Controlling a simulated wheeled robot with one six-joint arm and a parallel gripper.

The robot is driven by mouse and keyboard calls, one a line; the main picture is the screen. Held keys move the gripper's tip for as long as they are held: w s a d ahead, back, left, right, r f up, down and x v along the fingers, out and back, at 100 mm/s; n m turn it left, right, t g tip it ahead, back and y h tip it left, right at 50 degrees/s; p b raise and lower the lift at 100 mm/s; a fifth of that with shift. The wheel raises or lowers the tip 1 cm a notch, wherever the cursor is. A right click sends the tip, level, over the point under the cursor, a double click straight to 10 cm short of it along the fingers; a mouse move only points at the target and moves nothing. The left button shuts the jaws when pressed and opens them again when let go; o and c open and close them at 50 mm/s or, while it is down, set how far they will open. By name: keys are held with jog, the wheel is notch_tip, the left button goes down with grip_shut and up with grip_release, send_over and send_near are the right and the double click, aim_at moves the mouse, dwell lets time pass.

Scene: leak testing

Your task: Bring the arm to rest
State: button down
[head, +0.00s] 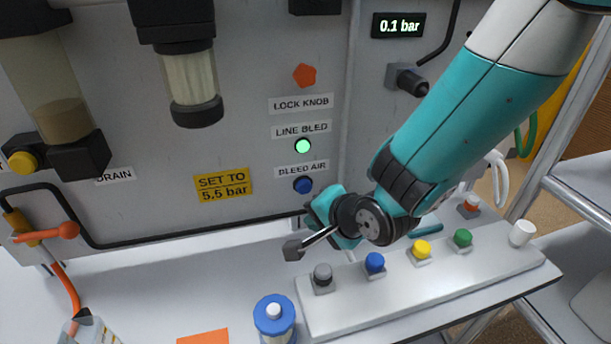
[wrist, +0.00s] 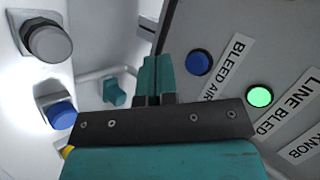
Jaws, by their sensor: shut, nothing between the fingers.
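My gripper (wrist: 157,70) shows in the wrist view with its teal fingers together and nothing between them. In the head view my gripper (head: 324,207) is at the end of the bent teal and white arm, in front of the lower part of the grey panel. It is just below the blue bleed air button (head: 303,185) and above the strip of coloured buttons. The bleed air button also shows in the wrist view (wrist: 199,63), to the right of the fingers. My wrist partly hides the panel's lower edge, and the exact fingertip gap to the panel cannot be told.
The line bled lamp (head: 302,146) glows green, and the display (head: 398,25) reads 0.1 bar. A white button strip (head: 400,298) lies below my wrist. A blue-capped bottle (head: 274,317) stands at the front. An orange-handled valve (head: 45,234) is at left.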

jog(key=shift+r, duration=0.1)
jog(key=s+d+r+n+g+h, duration=0.1)
jog(key=s+d+r+n+g, duration=0.2)
jog(key=s+d+r+n, duration=0.3)
jog(key=s+d+r+n+g+h, duration=0.1)
jog(key=s+d+r+n+g, duration=0.3)
jog(key=s, duration=1)
jog(key=d+r+n, duration=0.3)
jog(key=r+n, duration=0.1)
jog(key=n, duration=0.1)
jog(key=shift+r+g, duration=0.3)
jog(key=shift+r, duration=0.05)
